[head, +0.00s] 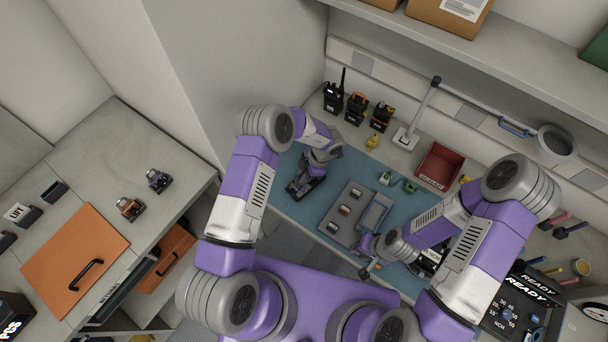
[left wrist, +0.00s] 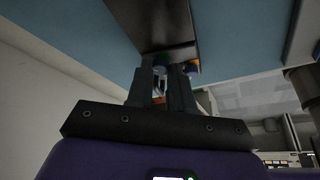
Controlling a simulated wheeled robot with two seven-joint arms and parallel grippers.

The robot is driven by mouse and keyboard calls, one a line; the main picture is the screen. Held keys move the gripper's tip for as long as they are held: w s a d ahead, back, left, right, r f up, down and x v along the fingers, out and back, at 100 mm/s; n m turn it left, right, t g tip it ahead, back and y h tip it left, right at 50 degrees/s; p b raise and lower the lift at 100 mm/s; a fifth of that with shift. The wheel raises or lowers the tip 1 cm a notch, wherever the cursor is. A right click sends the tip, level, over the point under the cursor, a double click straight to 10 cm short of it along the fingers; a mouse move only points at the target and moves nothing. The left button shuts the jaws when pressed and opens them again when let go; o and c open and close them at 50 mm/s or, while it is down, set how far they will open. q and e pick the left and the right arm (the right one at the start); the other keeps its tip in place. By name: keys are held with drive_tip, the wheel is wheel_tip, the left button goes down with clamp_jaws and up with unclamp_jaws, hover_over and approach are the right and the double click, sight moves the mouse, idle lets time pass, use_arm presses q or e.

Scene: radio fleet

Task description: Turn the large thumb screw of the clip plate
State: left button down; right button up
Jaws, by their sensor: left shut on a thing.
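My left gripper (head: 303,184) is low over the left part of the blue mat, at a dark flat object (head: 293,188). In the left wrist view the fingers (left wrist: 160,82) are close together on a small part at the near end of this dark object (left wrist: 160,18). Small green, blue and orange bits show beside the fingertips. I cannot make out the clip plate or the thumb screw clearly; the fingers and arm hide much of the grip. My right gripper (head: 368,262) is at the mat's front right, apart from the dark object; its finger opening is unclear.
A grey tray (head: 338,228) with small parts lies on the blue mat (head: 275,206) between the grippers. Several black radios (head: 355,108), a stand (head: 408,130) and a red bin (head: 438,165) stand behind. A wall (head: 225,70) rises at left.

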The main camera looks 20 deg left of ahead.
idle(0.6)
use_arm(q)
drive_tip(key=c, duration=1.3)
unclamp_jaws()
drive_tip(key=shift+o, duration=0.2)
drive_tip(key=v, duration=0.7)
drive_tip(key=shift+r, duration=0.25)
drive_tip(key=shift+w+d, duration=0.1)
